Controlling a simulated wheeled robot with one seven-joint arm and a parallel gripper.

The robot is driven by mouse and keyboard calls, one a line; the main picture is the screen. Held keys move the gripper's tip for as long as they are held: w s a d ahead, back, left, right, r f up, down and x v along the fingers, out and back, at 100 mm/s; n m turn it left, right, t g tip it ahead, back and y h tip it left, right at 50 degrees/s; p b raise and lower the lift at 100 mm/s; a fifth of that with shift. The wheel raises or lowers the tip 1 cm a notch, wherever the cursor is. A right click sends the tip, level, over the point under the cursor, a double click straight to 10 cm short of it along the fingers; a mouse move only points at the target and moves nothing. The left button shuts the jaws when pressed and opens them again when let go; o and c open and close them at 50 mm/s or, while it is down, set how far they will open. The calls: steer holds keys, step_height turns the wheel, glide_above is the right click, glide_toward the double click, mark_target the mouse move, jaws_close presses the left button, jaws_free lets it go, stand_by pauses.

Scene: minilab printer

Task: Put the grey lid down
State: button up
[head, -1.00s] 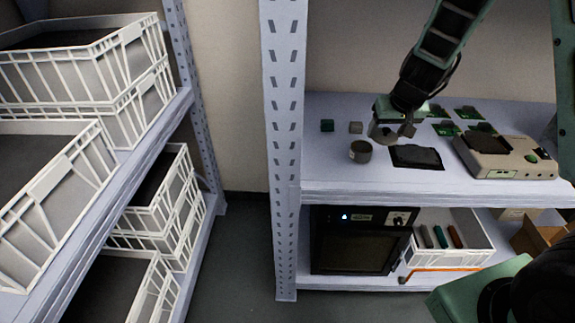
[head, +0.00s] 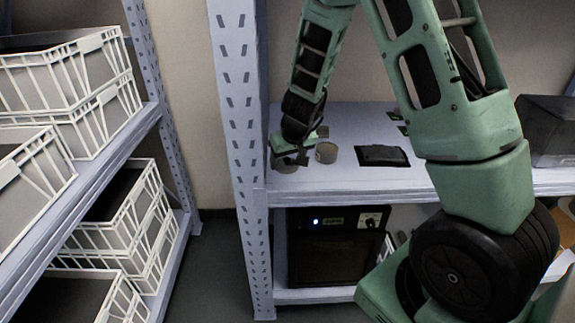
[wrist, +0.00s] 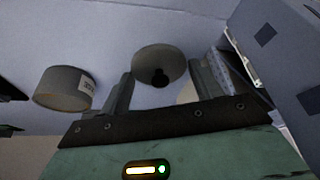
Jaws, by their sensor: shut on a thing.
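The grey lid (wrist: 150,60) is a round disc with a dark knob, seen between and just beyond my fingers in the wrist view. In the head view the lid (head: 286,165) is partly hidden under my gripper (head: 292,155), at the left end of the shelf top. My gripper (wrist: 165,90) is shut on the lid, its two fingers on either side of the knob. I cannot tell whether the lid touches the shelf. A grey round can (head: 327,153) with a label stands just right of it; it also shows at left in the wrist view (wrist: 64,90).
A black flat pad (head: 382,156) lies right of the can on the shelf top (head: 350,178). The perforated shelf post (head: 238,130) is close on the gripper's left. A black printer-like box (head: 335,245) stands on the lower shelf. White crates (head: 65,85) fill the left rack.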

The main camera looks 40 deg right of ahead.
steer(key=shift+f, duration=0.15)
steer(key=o, duration=1)
steer(key=shift+c, duration=0.2)
steer(key=shift+r+p, duration=0.3)
steer(key=shift+r, duration=0.05)
steer(key=p+v, duration=0.6)
steer(key=v, duration=0.5)
steer(key=shift+s+r, duration=0.2)
steer(key=shift+r, duration=0.1)
